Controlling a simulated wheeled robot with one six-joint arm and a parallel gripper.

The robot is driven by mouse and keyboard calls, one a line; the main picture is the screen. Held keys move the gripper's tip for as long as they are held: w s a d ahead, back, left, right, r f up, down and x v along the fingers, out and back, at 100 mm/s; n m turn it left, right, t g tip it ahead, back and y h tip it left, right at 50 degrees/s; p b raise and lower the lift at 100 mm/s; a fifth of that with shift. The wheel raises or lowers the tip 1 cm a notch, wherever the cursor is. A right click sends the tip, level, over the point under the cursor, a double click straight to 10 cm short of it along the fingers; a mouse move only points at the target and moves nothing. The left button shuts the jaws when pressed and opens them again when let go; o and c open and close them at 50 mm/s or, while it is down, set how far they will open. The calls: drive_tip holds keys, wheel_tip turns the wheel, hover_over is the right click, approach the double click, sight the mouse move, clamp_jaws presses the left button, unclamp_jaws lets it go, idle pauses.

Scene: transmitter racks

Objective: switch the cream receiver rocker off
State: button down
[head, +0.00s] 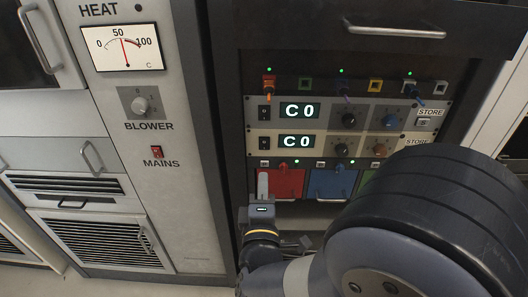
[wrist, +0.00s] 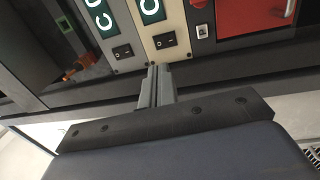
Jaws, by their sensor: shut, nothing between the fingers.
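The cream receiver (head: 313,142) is the lower of two stacked units, with a lit "C0" display. Its small black rocker (head: 264,141) is at its left end. In the wrist view the same cream rocker (wrist: 165,41) sits just ahead of the fingertips, slightly right of them. My gripper (head: 262,177) is shut and empty, below the rocker in the head view. In the wrist view my gripper (wrist: 159,68) points at the edge of the cream panel. The tips look apart from the rocker, though the depth gap is hard to judge. Which way the rocker is tipped is too small to tell.
The grey receiver (head: 372,113) above has a similar black rocker (wrist: 122,52). Orange and blue plugs hang above it. A red module (head: 290,183) and a blue module (head: 330,184) with handles sit below. A grey cabinet (head: 150,190) with a red mains switch stands left.

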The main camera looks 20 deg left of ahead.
sight(265, 140)
drive_tip(key=x, duration=0.9)
drive_tip(key=shift+w, duration=0.3)
drive_tip(key=shift+w+a+r+p, duration=0.15)
drive_tip(key=shift+w+r+p, duration=0.1)
drive_tip(key=shift+r+p, duration=0.3)
drive_tip(key=shift+r+g+p, duration=0.3)
drive_tip(key=shift+r+p, duration=0.1)
drive_tip(key=shift+p, duration=0.65)
drive_tip(key=shift+f+b, duration=0.3)
drive_tip(key=shift+f, duration=0.05)
